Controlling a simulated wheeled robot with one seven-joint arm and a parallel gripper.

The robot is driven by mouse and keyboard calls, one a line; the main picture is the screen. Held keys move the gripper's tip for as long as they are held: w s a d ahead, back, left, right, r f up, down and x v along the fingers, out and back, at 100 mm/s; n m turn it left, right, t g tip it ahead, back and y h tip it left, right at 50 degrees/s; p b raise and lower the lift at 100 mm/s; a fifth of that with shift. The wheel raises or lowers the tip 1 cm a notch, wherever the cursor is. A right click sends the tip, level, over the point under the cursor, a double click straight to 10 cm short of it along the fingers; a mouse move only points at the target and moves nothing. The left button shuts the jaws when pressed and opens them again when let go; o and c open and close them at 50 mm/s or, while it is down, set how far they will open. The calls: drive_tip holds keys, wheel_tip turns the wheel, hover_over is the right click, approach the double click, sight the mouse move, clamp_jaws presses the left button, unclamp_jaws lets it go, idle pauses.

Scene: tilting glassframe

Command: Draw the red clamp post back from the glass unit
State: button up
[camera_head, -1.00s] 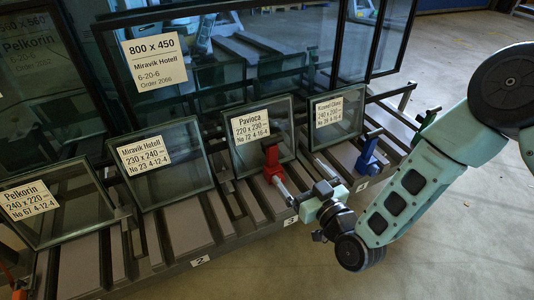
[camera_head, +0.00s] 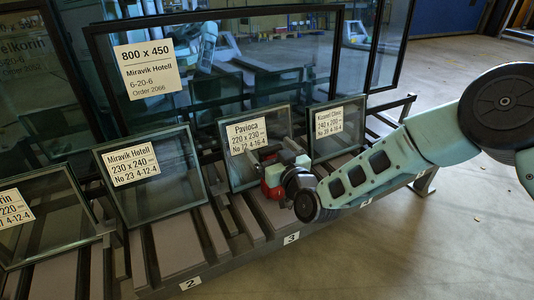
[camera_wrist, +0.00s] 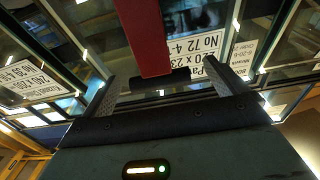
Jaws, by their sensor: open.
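The red clamp post (camera_head: 273,181) stands on the rack in front of the small glass unit labelled Pavioca (camera_head: 255,152). My gripper (camera_head: 279,160) is at the post and hides part of it in the head view. In the wrist view the red post (camera_wrist: 148,38) comes down between the two open fingers (camera_wrist: 165,86), with a dark block at its end. The fingers stand apart on either side and I see no grip on the post. Whether the post touches the glass is hidden. The Pavioca label (camera_wrist: 205,45) shows behind the post.
Small glass units stand on both sides, Miravik Hotell (camera_head: 153,168) to the left and another (camera_head: 337,128) to the right. A large pane (camera_head: 250,60) stands behind. My arm covers the rack's right part. The floor (camera_head: 430,240) in front is clear.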

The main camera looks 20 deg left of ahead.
drive_tip(key=shift+x, duration=1.15)
drive_tip(key=shift+s, duration=0.1)
drive_tip(key=c, duration=1.3)
drive_tip(key=shift+s+d+r, duration=0.1)
drive_tip(key=shift+s+d, duration=0.15)
drive_tip(key=shift+d, duration=0.05)
drive_tip(key=shift+c, duration=0.4)
drive_tip(key=p+v, duration=0.5)
drive_tip(key=v, duration=0.5)
drive_tip(key=o, duration=1.4)
drive_tip(key=shift+s+d, duration=0.1)
